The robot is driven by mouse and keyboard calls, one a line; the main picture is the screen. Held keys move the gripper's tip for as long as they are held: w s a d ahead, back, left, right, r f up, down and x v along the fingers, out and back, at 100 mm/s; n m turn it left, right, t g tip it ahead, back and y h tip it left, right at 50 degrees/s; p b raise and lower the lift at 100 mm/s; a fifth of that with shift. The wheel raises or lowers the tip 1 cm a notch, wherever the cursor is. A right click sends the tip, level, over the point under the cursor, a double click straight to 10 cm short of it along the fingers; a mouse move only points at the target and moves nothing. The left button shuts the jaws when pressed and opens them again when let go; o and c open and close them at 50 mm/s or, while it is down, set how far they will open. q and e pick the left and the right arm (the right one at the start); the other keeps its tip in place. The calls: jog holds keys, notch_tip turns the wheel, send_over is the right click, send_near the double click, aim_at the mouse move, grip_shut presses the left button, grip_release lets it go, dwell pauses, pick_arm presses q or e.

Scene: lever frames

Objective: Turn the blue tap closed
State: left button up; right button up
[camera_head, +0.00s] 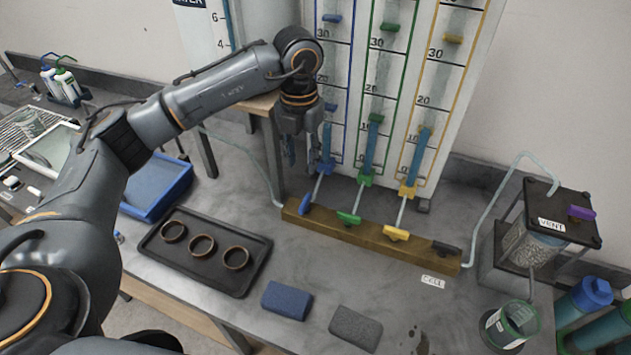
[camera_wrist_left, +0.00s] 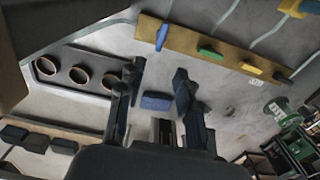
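The blue tap (camera_head: 305,204) is at the left end of a brass manifold bar (camera_head: 375,236). Its handle lies across the bar, while the green tap (camera_head: 348,218), yellow tap (camera_head: 396,234) and black tap (camera_head: 446,248) lie roughly along it. The blue tap also shows in the left wrist view (camera_wrist_left: 162,37), beyond the fingertips. My left gripper (camera_head: 301,160) points down above and behind the blue tap, apart from it. Its two fingers are spread with nothing between them in the left wrist view (camera_wrist_left: 158,80). My right gripper is out of view.
A tall gauge panel (camera_head: 400,75) with blue, green and yellow columns stands close behind the gripper. A black tray (camera_head: 185,262) with three rings, a blue block (camera_head: 287,300) and a grey block (camera_head: 355,327) lie in front. A vent unit (camera_head: 545,235) stands right.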

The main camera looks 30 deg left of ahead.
pick_arm(q)
jog(key=p, duration=0.2)
send_over(304, 202)
jog(key=f, duration=0.6)
jog(key=shift+s+f, duration=0.1)
jog(key=shift+s, duration=0.15)
jog(key=f, duration=0.2)
jog(key=f+p, duration=0.1)
jog(key=f, duration=0.1)
jog(key=f+p, duration=0.1)
jog(key=f, duration=0.2)
jog(key=shift+w, duration=0.25)
jog(key=shift+f, duration=0.2)
grip_shut()
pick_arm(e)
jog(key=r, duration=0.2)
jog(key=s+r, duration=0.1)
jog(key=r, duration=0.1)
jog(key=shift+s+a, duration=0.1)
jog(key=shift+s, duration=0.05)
